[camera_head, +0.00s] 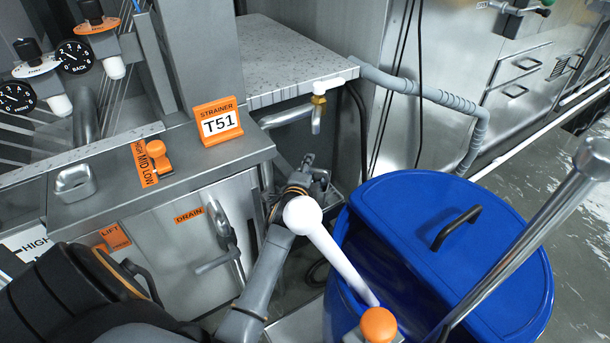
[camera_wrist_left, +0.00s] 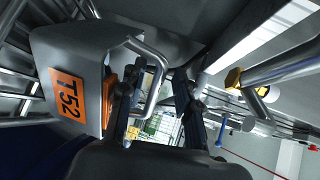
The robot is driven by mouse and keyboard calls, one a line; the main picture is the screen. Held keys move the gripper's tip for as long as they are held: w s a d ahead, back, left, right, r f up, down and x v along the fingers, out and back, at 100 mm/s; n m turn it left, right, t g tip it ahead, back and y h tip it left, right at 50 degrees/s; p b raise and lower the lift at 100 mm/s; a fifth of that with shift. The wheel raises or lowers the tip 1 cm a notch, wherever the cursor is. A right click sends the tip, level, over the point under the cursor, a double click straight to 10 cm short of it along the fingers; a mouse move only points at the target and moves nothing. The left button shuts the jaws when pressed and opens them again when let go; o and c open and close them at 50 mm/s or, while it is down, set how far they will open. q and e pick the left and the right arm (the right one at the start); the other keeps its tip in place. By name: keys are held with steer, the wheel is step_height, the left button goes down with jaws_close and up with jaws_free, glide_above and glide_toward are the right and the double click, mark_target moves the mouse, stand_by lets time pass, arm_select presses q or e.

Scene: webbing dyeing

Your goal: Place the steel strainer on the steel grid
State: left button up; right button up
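I cannot make out a steel strainer for certain. In the head view, an orange sign reading "STRAINER T51" (camera_head: 220,122) stands on the steel ledge. In the left wrist view, a grey metal box (camera_wrist_left: 85,55) carries an orange T52 plate and a bent metal handle (camera_wrist_left: 158,75). I cannot tell whether this box is the strainer. My left gripper (camera_wrist_left: 158,108) appears open, with the handle showing between or just beyond its fingers; contact is unclear. In the head view the left gripper (camera_head: 312,172) is small, near the ledge's right end. No steel grid is clearly identifiable. My right gripper is out of view.
A blue lidded drum (camera_head: 440,230) stands at the right. A white lever (camera_head: 335,250) and a slanted steel rod (camera_head: 530,230) cross the foreground. A speckled steel counter (camera_head: 285,55), a tap (camera_head: 317,115) and a grey hose (camera_head: 430,92) lie beyond the left gripper.

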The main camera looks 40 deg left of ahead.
arm_select(q)
steer(key=v, duration=1.2)
steer(key=shift+f, duration=0.1)
